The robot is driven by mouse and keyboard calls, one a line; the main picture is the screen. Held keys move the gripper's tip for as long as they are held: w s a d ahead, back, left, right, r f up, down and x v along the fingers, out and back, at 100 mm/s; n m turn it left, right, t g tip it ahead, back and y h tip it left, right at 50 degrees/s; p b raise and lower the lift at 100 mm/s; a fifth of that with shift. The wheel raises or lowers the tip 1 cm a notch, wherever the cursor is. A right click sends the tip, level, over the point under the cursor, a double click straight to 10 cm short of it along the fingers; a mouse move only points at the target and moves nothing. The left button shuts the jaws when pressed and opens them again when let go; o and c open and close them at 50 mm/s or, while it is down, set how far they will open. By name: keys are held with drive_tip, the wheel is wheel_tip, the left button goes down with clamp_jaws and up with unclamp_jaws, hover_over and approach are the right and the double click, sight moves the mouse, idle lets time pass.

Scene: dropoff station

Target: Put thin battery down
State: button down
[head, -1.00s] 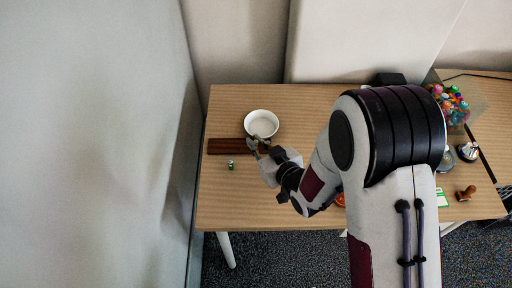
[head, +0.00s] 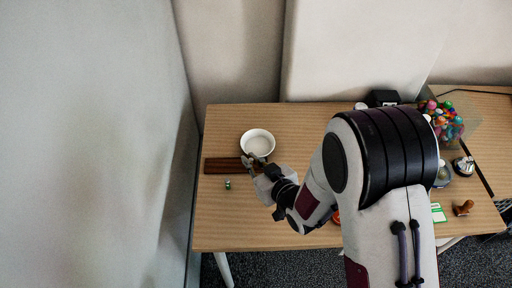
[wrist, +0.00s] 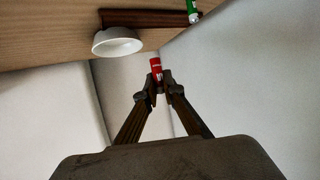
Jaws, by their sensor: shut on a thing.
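My gripper (wrist: 160,88) is shut on a thin red battery (wrist: 156,67) in the wrist view, held between the fingertips. In the head view my gripper (head: 250,160) is over the dark wooden strip, just below the white bowl. The battery cannot be made out clearly there. A small green and white cylinder, perhaps another battery (head: 228,184), is on the table left of my gripper; it also shows at the top of the wrist view (wrist: 193,10).
The white bowl (head: 257,143) stands behind the dark wooden strip (head: 222,165) on the wooden table (head: 225,220). A clear bin of colourful items (head: 445,120), a stamp (head: 463,208) and a black box (head: 382,98) are at the right. The table's front left is clear.

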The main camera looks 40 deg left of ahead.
drive_tip(key=w+a+r+m+t, duration=0.1)
drive_tip(key=w+a, duration=0.2)
drive_tip(key=w, duration=0.2)
drive_tip(key=w+a+m+t+h, duration=0.1)
drive_tip(key=w+a+m+t, duration=0.1)
drive_tip(key=w+a, duration=0.2)
drive_tip(key=shift+w+r, duration=0.35)
drive_tip(key=shift+w, duration=0.9)
hover_over(260, 153)
drive_tip(key=shift+a+f, duration=0.1)
drive_tip(key=shift+f, duration=3.05)
drive_tip(key=shift+f, duration=1.85)
drive_tip(key=shift+f, duration=0.1)
